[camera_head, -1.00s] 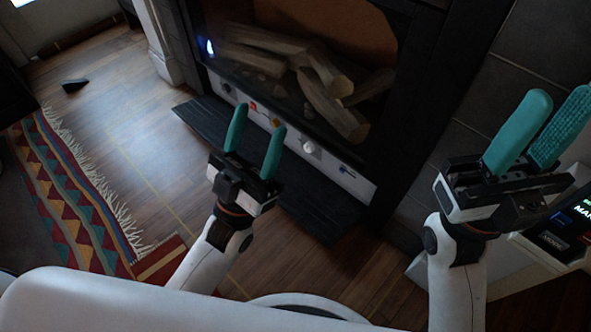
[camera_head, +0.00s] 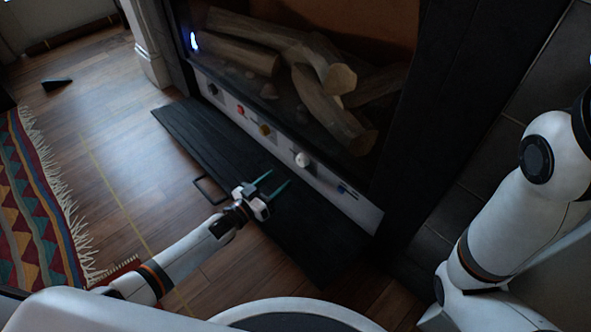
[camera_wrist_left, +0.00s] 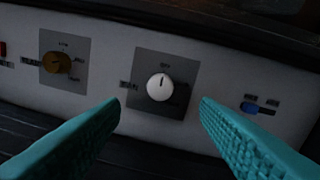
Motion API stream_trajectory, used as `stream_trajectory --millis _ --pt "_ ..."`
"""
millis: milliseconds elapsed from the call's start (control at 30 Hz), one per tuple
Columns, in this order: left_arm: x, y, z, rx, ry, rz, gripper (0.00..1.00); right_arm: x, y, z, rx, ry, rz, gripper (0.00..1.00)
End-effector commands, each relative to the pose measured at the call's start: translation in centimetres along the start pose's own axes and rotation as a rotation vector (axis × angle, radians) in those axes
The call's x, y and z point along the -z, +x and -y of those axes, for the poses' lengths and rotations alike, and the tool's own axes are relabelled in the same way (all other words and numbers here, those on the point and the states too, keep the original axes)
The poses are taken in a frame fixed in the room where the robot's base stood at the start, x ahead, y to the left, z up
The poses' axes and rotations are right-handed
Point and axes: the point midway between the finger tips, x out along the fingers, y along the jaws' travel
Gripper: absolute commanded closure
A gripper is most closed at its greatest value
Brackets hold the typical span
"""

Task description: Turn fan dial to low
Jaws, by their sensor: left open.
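The control panel (camera_head: 322,184) is a white strip below the fireplace glass. It carries a white dial (camera_head: 302,160) and a brown dial (camera_head: 264,129). In the left wrist view the white dial (camera_wrist_left: 160,87) sits on a grey plate, its mark pointing roughly up; the brown dial (camera_wrist_left: 56,62) is to its left. My right gripper is out of view.
A blue slider (camera_wrist_left: 258,108) is right of the white dial, and a red control (camera_head: 240,109) is far left. Logs (camera_head: 325,95) lie behind the glass. A dark hearth slab (camera_head: 220,150) lies below the panel. A patterned rug (camera_head: 32,205) is at left.

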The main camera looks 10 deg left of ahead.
Motion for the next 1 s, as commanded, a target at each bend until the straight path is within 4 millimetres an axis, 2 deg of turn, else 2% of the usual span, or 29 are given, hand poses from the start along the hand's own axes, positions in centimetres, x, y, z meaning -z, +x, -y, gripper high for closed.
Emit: stream_trajectory --millis 33,200,400,600,833,1000 --pt "0.5 1.2 -0.1 0.002 0.001 0.004 0.44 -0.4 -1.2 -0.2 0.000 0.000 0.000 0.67" --pt "0.5 4.7 -0.1 0.002 0.002 0.004 0.44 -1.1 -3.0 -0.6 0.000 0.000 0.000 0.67" --pt "0.3 7.4 0.0 0.001 0.002 0.002 0.44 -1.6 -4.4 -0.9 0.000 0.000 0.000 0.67" --pt "0.1 8.4 0.0 0.001 0.001 0.000 0.44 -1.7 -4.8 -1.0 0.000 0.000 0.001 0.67" --pt "0.0 8.4 0.1 0.001 0.001 0.000 0.44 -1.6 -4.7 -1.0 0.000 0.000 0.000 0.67" --pt "0.0 8.4 0.1 0.001 0.001 0.001 0.70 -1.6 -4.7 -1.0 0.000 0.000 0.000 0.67"
